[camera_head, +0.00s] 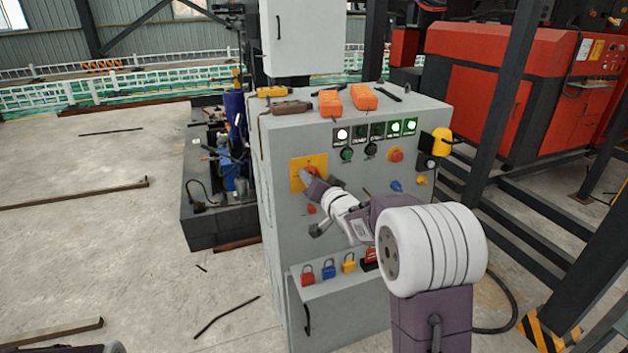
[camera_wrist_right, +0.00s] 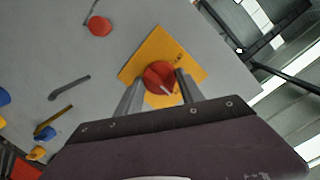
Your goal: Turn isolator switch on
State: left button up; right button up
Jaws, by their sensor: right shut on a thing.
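The isolator switch is a red rotary knob (camera_wrist_right: 160,78) on a yellow square plate (camera_wrist_right: 132,72), on the front of the grey control cabinet. In the head view the yellow plate (camera_head: 296,174) is at the cabinet's upper left, and the red knob (camera_head: 311,172) is partly covered by my right gripper. My right gripper (camera_wrist_right: 158,84) is shut on the knob, with one finger on each side of it. A pale mark on the knob points toward the lower right in the wrist view. My left gripper is not in view.
The grey cabinet (camera_head: 285,235) carries lit indicators, buttons and a red button (camera_head: 396,155). Red, blue and yellow padlocks (camera_head: 328,270) stand on its lower ledge. Orange pendants (camera_head: 345,100) lie on top. A red machine (camera_head: 510,95) stands at the back right. The floor at left has loose bars.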

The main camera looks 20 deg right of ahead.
jog(key=o, duration=1.4)
jog(key=shift+c, duration=0.2)
jog(key=s+r, duration=0.1)
jog(key=s, duration=0.8)
jog(key=shift+r, duration=0.15)
